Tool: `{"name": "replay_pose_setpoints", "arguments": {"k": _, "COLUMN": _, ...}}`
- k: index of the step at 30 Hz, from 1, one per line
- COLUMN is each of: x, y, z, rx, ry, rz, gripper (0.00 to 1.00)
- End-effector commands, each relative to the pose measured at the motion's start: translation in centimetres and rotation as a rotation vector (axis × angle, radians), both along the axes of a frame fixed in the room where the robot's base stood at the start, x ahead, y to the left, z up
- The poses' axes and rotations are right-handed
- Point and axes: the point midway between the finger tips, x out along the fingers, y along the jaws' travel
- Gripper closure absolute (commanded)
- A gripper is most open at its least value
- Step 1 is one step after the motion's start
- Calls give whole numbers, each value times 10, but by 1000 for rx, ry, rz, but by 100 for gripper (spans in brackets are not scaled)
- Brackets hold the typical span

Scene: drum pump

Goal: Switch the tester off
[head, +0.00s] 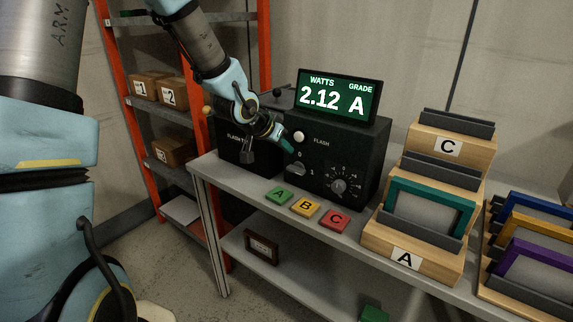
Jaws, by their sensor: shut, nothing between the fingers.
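The tester is a black box (353,150) on the bench. Its lit green display (338,96) reads WATTS 2.12, GRADE A. Its front has a round pale button (298,136) by the word FLASH. Below that is a small switch knob (297,169) marked 0 and 1; I cannot tell clearly which mark it points to. A larger numbered dial (340,187) is to the right. My gripper (287,146) is shut and empty, just left of the FLASH button and above the switch. I cannot tell whether it touches the panel.
Green A, yellow B and red C blocks (305,207) lie along the bench front (232,178). A wooden stand (455,155) marked A and C holds a teal frame (405,186). More coloured frames (520,262) are at right. An orange shelf (118,85) with boxes is at left.

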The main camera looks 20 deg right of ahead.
Motion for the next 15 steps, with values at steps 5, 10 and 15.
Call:
{"name": "replay_pose_setpoints", "arguments": {"k": 5, "x": 1, "y": -5, "z": -28, "rx": 3, "ry": 3, "rz": -1, "gripper": 100}}
{"name": "replay_pose_setpoints", "arguments": {"k": 10, "x": 2, "y": -5, "z": -42, "rx": 1, "ry": 2, "rz": 1, "gripper": 100}}
{"name": "replay_pose_setpoints", "arguments": {"k": 15, "x": 2, "y": -4, "z": -46, "rx": 1, "ry": 1, "rz": 1, "gripper": 100}}
